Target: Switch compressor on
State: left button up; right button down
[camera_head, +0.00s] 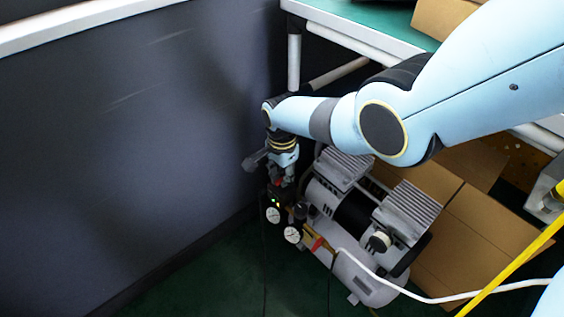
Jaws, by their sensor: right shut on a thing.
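The compressor (362,276) stands on the green floor below the table. My right arm reaches in from the upper right, and my right gripper (279,184) points down at the black and red fitting above the gauges. The right gripper is shut on the red switch part (278,182), which its fingers mostly hide. My left gripper is out of view.
A dark wall panel (130,150) stands close to the left of the gripper. A green-topped table (375,22) stands above and behind the compressor. Cardboard boxes (480,235) lie to its right. A white hose (430,299) and a yellow one (510,263) cross the lower right.

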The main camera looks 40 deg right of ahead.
dwell(0.5)
jog(key=c, duration=1.4)
grip_release()
notch_tip(320, 180, up, 12)
